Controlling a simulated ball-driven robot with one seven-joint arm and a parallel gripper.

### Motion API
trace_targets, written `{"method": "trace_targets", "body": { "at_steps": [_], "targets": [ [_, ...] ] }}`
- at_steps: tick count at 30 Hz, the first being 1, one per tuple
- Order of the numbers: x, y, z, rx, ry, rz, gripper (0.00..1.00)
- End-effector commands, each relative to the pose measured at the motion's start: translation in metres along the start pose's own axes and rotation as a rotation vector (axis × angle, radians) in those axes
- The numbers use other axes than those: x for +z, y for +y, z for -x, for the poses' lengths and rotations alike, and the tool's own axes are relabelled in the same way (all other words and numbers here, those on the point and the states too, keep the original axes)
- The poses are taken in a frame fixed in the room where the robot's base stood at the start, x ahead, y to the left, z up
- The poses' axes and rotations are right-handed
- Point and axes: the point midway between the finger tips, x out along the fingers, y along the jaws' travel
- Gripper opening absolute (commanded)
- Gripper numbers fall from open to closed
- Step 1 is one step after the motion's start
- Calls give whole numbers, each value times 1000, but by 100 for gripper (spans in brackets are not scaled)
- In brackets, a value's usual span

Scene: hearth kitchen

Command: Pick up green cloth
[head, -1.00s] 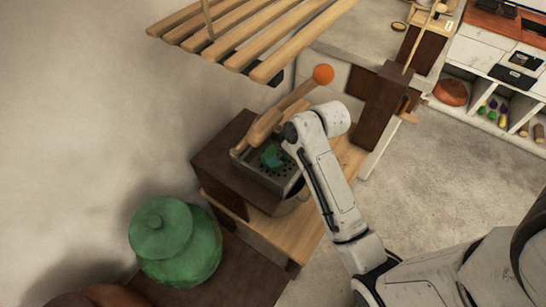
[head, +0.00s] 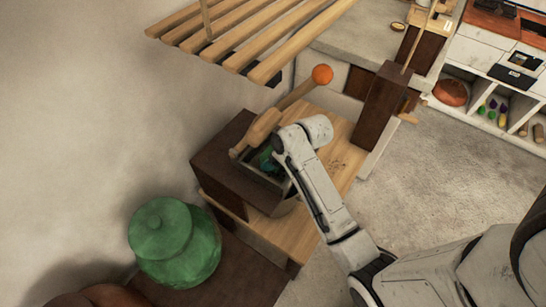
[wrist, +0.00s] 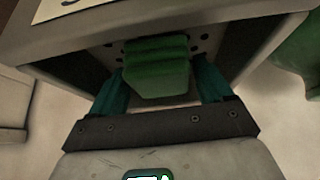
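The green cloth (wrist: 157,68) shows in the wrist view as a folded bundle. It lies in a grey metal tray (wrist: 250,42) with small holes in its bottom. My gripper (wrist: 162,78) has its two teal fingers apart, one on each side of the cloth. A gap shows between the cloth and the right finger; the left finger is very close to the cloth, and I cannot tell if it touches. In the head view my arm hides most of the tray and cloth; only a small green-teal patch shows.
A dark brown box (head: 222,172) surrounds the tray on a wooden bench (head: 285,235). A green lidded jar (head: 172,245) stands at the lower left. A slatted wooden rack (head: 245,38) hangs above. Open floor (head: 440,190) lies to the right.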

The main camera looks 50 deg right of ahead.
Motion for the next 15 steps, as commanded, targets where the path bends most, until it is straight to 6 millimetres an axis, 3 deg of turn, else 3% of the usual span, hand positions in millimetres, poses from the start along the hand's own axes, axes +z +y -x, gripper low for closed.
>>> {"method": "trace_targets", "body": {
  "at_steps": [12,15],
  "targets": [
    [0,0,0,0,0,0,39],
    [0,0,0,0,0,0,39]
  ]
}}
